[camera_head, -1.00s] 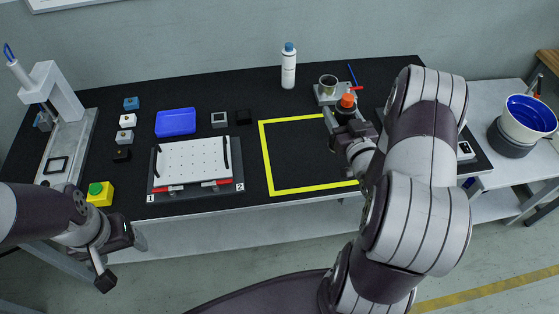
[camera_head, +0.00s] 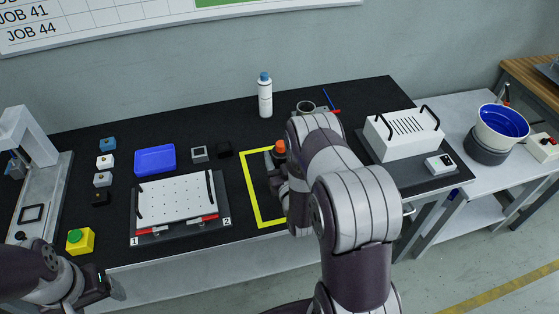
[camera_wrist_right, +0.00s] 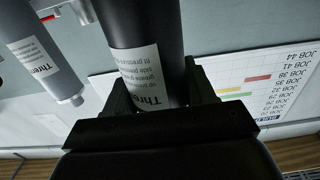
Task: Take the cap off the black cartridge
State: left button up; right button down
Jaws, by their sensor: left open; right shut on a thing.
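The black cartridge with its orange-red cap (camera_head: 280,147) is upright in the head view, at the right part of the yellow-outlined square (camera_head: 250,185). My right gripper (camera_head: 274,168) is shut around its body. In the right wrist view the black cartridge (camera_wrist_right: 142,35) with a white label lies between the two fingers (camera_wrist_right: 162,95); the cap is out of that view. Whether its base touches the mat is hidden. My left gripper (camera_head: 108,288) is open and empty, off the table's front edge at the lower left, away from the cartridge.
A grey cartridge (camera_wrist_right: 42,55) shows in the right wrist view. The square's left part is clear.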

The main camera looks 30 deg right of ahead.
jog(key=shift+w+f, duration=0.15)
jog(key=shift+f, duration=0.35)
jog(key=shift+f, duration=0.15)
jog(key=shift+c, duration=1.9)
grip_release()
